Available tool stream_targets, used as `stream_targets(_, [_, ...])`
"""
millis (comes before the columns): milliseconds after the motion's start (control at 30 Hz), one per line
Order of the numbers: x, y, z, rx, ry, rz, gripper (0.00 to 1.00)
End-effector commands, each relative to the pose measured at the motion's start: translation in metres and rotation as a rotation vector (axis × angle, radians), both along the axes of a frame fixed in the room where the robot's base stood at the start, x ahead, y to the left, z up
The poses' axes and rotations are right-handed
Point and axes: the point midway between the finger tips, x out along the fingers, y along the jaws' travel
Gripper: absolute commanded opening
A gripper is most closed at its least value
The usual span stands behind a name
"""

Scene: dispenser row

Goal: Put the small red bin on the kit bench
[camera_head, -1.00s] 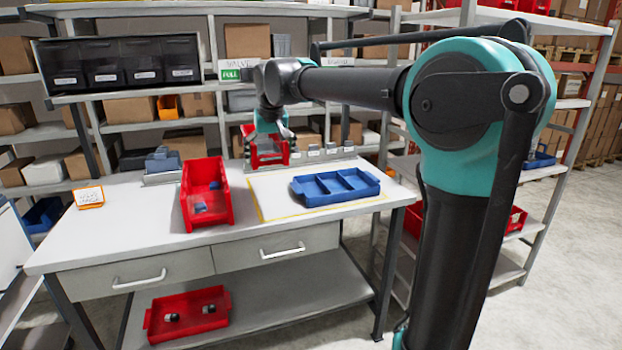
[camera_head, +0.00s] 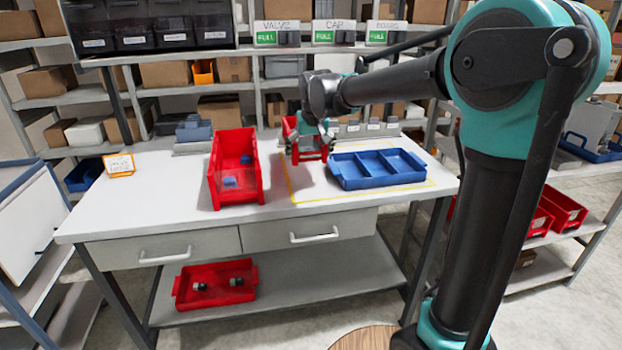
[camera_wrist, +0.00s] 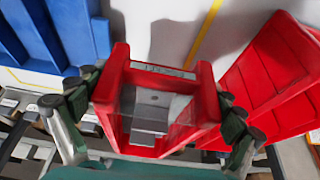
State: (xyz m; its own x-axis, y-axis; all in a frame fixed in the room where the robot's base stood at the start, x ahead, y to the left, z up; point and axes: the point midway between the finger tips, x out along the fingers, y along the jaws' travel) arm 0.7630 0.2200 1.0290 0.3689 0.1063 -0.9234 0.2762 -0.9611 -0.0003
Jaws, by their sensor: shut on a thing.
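The small red bin (camera_head: 312,153) is held in my gripper (camera_head: 305,150) over the back of the kit bench (camera_head: 120,205), between the larger red bin and the blue tray. In the wrist view the small red bin (camera_wrist: 158,120) sits between the two fingers of my gripper (camera_wrist: 155,105), which press on its sides. A grey, boxy part and a clear front panel show in it. The bench top shows below and beyond it. I cannot tell whether its base touches the bench.
A larger red bin (camera_head: 235,185) with bluish parts stands left of it. A blue divided tray (camera_head: 378,168) lies to the right inside a yellow outline. A grey holder (camera_head: 195,136) and a sign (camera_head: 119,164) stand on the left. The front bench top is mostly clear.

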Motion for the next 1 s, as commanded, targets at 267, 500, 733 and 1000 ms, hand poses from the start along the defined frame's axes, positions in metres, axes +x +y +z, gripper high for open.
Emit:
stream_targets(267, [0.000, 0.000, -0.047, 0.000, -0.001, 0.000, 0.46])
stream_targets(500, [0.000, 0.000, -0.065, 0.000, -0.001, 0.000, 0.46])
stream_targets(733, [0.000, 0.000, -0.090, 0.000, -0.001, 0.000, 0.46])
stream_targets(1000, [0.000, 0.000, -0.093, 0.000, 0.001, 0.000, 0.98])
